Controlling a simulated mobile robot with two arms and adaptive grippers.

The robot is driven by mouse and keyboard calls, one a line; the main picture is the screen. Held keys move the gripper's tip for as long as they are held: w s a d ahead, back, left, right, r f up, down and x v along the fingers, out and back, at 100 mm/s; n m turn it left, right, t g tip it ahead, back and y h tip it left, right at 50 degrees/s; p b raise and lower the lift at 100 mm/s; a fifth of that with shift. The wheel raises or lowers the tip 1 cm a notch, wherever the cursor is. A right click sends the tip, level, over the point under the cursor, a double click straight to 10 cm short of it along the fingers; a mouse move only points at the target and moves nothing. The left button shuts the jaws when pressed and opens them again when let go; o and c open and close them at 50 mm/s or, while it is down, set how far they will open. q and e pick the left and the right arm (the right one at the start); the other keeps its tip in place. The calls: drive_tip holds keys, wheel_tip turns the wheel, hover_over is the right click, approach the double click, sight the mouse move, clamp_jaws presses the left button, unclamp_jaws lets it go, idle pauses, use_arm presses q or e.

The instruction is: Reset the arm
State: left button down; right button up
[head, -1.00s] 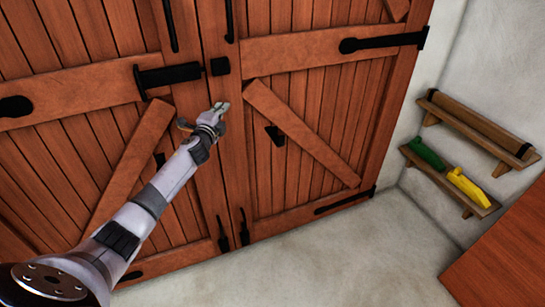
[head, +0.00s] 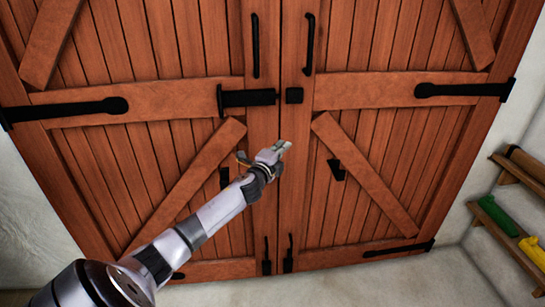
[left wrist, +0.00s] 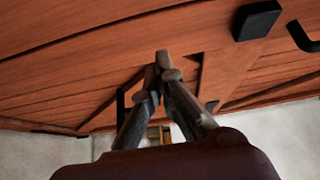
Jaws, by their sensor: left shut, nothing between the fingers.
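My left arm reaches up from the lower left in the head view, in front of a closed wooden double door (head: 390,130). My left gripper (head: 283,147) is near the middle seam, below the black bolt (head: 248,98) and its square keeper (head: 294,95). In the left wrist view the fingers (left wrist: 162,58) meet at their tips, with nothing between them. The door boards (left wrist: 60,70) show above and behind them. I cannot tell the exact gap to the door. My right gripper is in neither view.
Two black pull handles (head: 309,44) flank the seam above the bolt. Wall shelves at the right hold a green item (head: 498,215) and a yellow item (head: 533,250). Pale floor (head: 380,285) lies clear below the door.

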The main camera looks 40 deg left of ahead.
use_arm(q)
drive_tip(key=shift+a+v, duration=0.2)
drive_tip(key=shift+v, duration=1.25)
drive_tip(key=shift+a+v, duration=0.2)
drive_tip(key=shift+v, duration=1.25)
drive_tip(key=shift+s+r, duration=0.1)
drive_tip(key=shift+r, duration=0.1)
